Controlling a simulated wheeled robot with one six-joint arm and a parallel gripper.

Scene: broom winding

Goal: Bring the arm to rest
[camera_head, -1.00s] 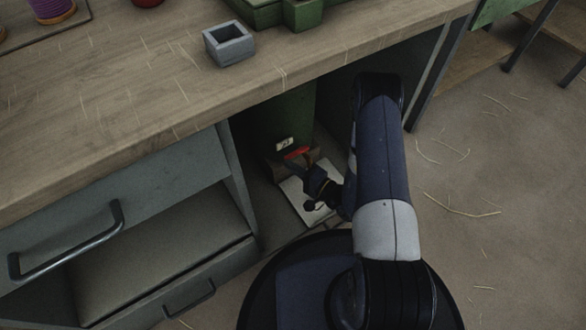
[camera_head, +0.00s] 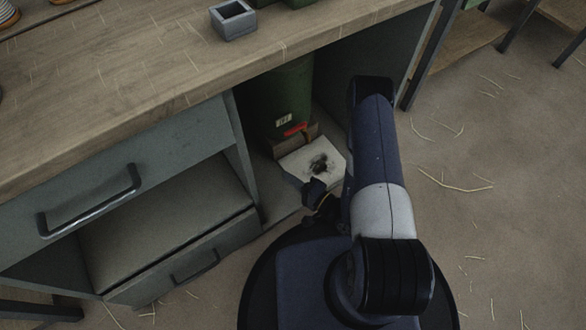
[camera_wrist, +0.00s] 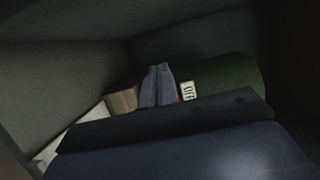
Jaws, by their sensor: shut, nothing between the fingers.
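My gripper (camera_wrist: 158,72) is shut and empty; its two fingers lie together in the wrist view. In the head view my arm folds down in front of the bench, with the wrist low at the opening under the worktop. The fingertips are hard to make out there. Beyond the fingers stands a green canister (camera_head: 283,95) with a small white label and a red part near its foot. It also shows in the wrist view (camera_wrist: 225,82), lying sideways in the picture.
A white sheet with a dark smudge (camera_head: 330,166) lies on the compartment floor. The wooden worktop (camera_head: 130,90) overhangs the compartment and holds a grey square box (camera_head: 233,21). Drawers with handles (camera_head: 90,205) are at left. Open floor with straw (camera_head: 490,200) is at right.

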